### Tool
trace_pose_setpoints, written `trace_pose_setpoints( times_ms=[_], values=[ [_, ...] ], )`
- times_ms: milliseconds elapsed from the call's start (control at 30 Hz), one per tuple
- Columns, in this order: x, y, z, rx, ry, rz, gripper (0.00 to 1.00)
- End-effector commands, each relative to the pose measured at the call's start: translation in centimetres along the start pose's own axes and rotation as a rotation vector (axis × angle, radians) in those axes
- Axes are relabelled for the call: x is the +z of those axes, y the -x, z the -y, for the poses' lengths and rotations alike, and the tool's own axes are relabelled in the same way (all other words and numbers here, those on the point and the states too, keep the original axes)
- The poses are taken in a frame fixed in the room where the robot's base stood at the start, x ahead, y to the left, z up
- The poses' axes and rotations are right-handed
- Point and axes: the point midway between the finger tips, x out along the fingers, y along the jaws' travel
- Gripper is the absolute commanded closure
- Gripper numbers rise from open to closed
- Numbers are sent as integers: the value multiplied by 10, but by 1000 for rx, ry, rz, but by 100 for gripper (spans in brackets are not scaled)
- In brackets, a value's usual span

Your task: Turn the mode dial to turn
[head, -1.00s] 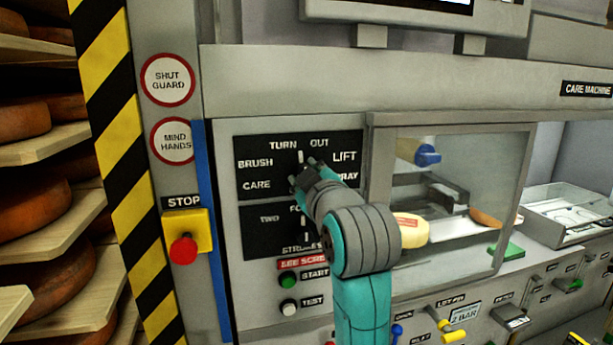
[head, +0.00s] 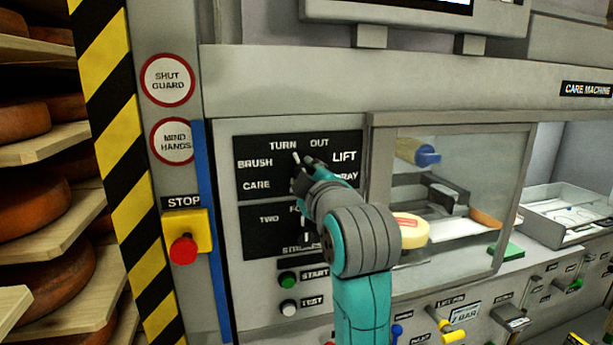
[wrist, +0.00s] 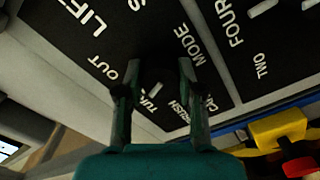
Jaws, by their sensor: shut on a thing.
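The mode dial is a dark knob on the black panel (head: 252,145), with labels TURN, OUT, LIFT, BRUSH and CARE around it. Its white pointer mark (head: 296,158) leans up and left toward TURN; the wrist view shows the mark (wrist: 155,89) beside the partly hidden TURN label. My gripper (head: 303,170) is at the dial and hides most of it in the head view. In the wrist view, the fingers (wrist: 158,76) stand on either side of the dark knob, shut on it.
A second dial panel (head: 255,235) lies just below. Green START (head: 289,279) and white TEST (head: 289,307) buttons sit under it. A red stop button (head: 183,249) on a yellow box is at left. A clear guard window (head: 465,165) is at right, with a cheese (head: 411,229) behind it.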

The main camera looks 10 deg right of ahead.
Motion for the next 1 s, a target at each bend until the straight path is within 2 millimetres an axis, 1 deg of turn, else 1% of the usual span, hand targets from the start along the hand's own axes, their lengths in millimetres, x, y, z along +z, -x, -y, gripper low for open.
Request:
trace_pose_setpoints(
  times_ms=[33, 67, 100, 133, 433, 567, 667, 1000],
  values=[
    [0, 0, 0, -1, 0, 0, 98],
    [0, 0, 0, -1, 0, 0, 55],
    [0, 0, 0, -1, 0, 0, 45],
    [0, 0, 0, -1, 0, 0, 38],
    [0, 0, 0, 0, -1, 0, 38],
    [0, 7, 0, 0, -1, -1, 38],
    [0, 20, 0, 1, -1, -1, 38],
    [0, 87, 0, 2, 0, -1, 38]
  ],
)
